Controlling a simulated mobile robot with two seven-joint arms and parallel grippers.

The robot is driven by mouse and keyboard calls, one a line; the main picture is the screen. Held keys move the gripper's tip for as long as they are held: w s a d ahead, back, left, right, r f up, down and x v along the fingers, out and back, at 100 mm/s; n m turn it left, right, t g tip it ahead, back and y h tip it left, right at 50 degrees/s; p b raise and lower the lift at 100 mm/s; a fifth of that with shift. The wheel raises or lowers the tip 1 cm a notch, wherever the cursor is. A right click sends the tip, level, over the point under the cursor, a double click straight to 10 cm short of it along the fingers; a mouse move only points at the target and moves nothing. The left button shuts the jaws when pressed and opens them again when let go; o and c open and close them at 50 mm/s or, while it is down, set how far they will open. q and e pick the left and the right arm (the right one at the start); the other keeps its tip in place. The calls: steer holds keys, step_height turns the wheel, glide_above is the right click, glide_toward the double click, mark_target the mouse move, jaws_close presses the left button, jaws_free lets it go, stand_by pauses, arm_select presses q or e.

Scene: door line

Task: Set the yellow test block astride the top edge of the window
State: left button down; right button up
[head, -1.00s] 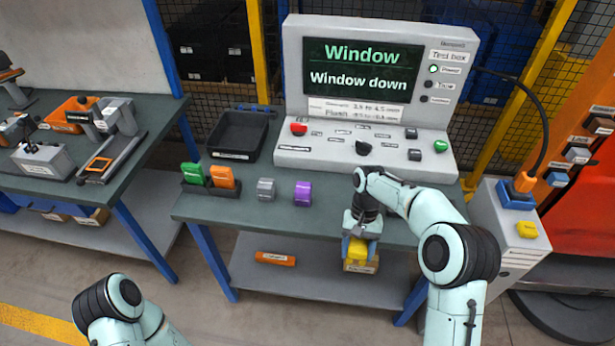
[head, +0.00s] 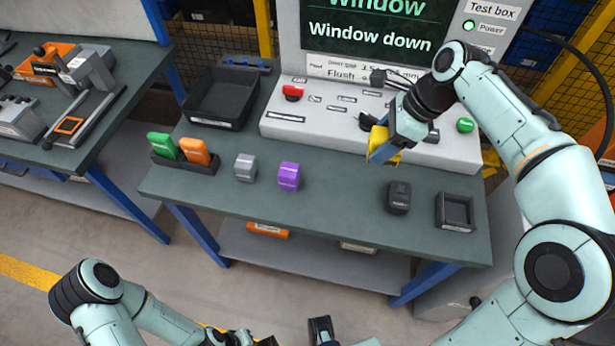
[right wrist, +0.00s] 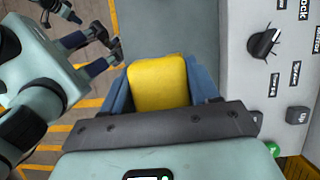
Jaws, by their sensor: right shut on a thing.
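The yellow test block (head: 380,143) is held in my right gripper (head: 384,152), above the right part of the workbench, in front of the test box. In the right wrist view the yellow block (right wrist: 158,83) sits between the two blue fingers, which are shut on it. My left gripper shows in the right wrist view (right wrist: 113,51), its two fingers apart and nothing seen between them. In the head view it is mostly cut off at the bottom edge. The window and its top edge are in neither view.
The test box screen (head: 375,30) reads "Window down". On the bench (head: 330,205) are a black tray (head: 228,97), green (head: 162,146) and orange (head: 194,151) blocks in a holder, a grey block (head: 245,167), a purple block (head: 288,176), a dark block (head: 398,197) and an empty square holder (head: 455,212).

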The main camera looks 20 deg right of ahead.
steer(key=shift+w+d+r+m, duration=0.1)
steer(key=shift+r+m, duration=0.2)
steer(key=shift+r, duration=0.1)
step_height(320, 180, down, 15)
steer(key=b, duration=0.3)
steer(key=shift+f+b, duration=0.6)
steer(key=shift+f, duration=1.85)
steer(key=shift+f, duration=0.2)
steer(key=o, duration=1.2)
steer(key=shift+o, duration=0.2)
